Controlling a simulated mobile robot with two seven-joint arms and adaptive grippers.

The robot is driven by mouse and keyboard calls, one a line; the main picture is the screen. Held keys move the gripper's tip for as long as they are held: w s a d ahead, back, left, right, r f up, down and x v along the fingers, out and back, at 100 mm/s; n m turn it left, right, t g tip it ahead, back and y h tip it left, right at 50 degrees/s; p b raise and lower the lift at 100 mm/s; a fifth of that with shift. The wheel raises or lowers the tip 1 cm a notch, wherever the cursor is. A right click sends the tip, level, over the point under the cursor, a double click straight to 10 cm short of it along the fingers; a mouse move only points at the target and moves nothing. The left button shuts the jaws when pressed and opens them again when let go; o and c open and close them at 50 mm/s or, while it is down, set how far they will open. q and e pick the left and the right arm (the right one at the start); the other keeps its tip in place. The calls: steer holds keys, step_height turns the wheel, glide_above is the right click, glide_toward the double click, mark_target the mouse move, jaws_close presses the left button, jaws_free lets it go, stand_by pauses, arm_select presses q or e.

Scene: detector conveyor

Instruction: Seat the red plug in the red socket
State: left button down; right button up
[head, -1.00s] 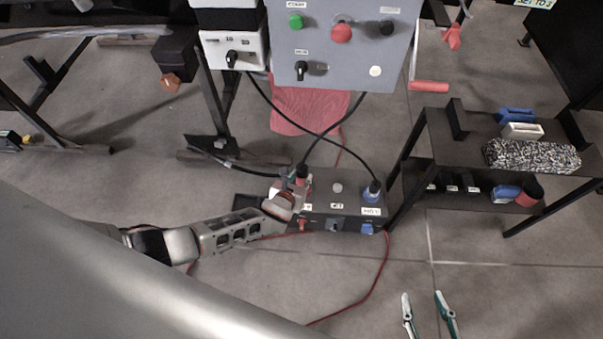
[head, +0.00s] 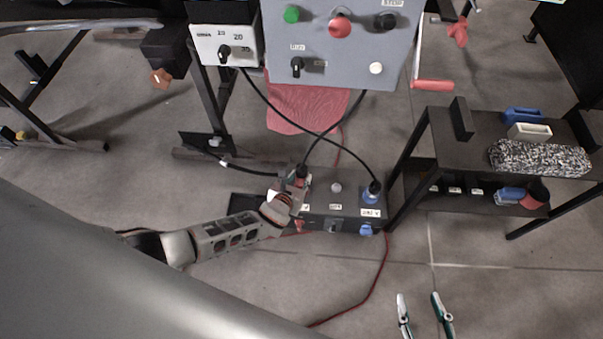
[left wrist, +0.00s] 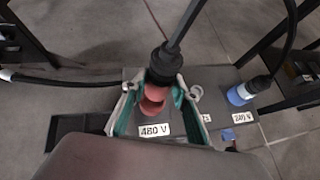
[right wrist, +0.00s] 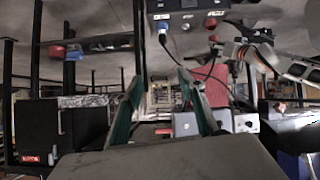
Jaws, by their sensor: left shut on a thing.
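The red plug (head: 301,182), with a black collar and black cable, stands roughly upright over the left end of the grey socket box (head: 335,209). It also shows in the left wrist view (left wrist: 162,74). My left gripper (left wrist: 155,92) is shut on the red plug, one teal finger on each side. The red socket (left wrist: 152,105), beside the 480 V label, shows just below the plug. The fingers and plug partly hide it, and I cannot tell how deep the plug sits. My right gripper (head: 422,312) is open and empty, low at the right.
A blue plug (head: 372,192) sits at the box's right end, with its black cable crossing the other. A control cabinet (head: 335,45) stands behind. A dark shelf table (head: 470,150) stands to the right. A red cable (head: 376,280) lies on otherwise clear floor in front.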

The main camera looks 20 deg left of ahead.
mark_target(299, 185)
arm_select(q)
steer(key=f, duration=0.1)
steer(key=f+b, duration=0.1)
steer(key=f, duration=0.1)
steer(key=shift+s, duration=0.2)
steer(key=shift+w+f+b, duration=0.1)
steer(key=shift+f+b, duration=0.1)
steer(key=shift+b, duration=0.25)
steer(key=shift+w+r, duration=0.1)
steer(key=shift+w, duration=0.05)
arm_select(e)
steer(key=shift+m+t+y, duration=0.4)
steer(key=shift+t, duration=0.1)
steer(key=shift+w+a+r, duration=0.5)
steer(key=shift+a+r, duration=0.15)
steer(key=shift+a, duration=0.1)
steer(key=shift+w+a+r, duration=0.5)
steer(key=shift+a+r, duration=0.1)
steer(key=shift+a, duration=0.15)
steer(key=shift+s+f, duration=0.1)
steer(key=shift+f, duration=0.05)
arm_select(q)
steer(key=shift+f+b, duration=0.4)
steer(key=shift+f, duration=0.25)
arm_select(e)
steer(key=shift+s+f+g, duration=0.3)
steer(key=shift+s+f, duration=0.15)
steer(key=shift+f, duration=0.35)
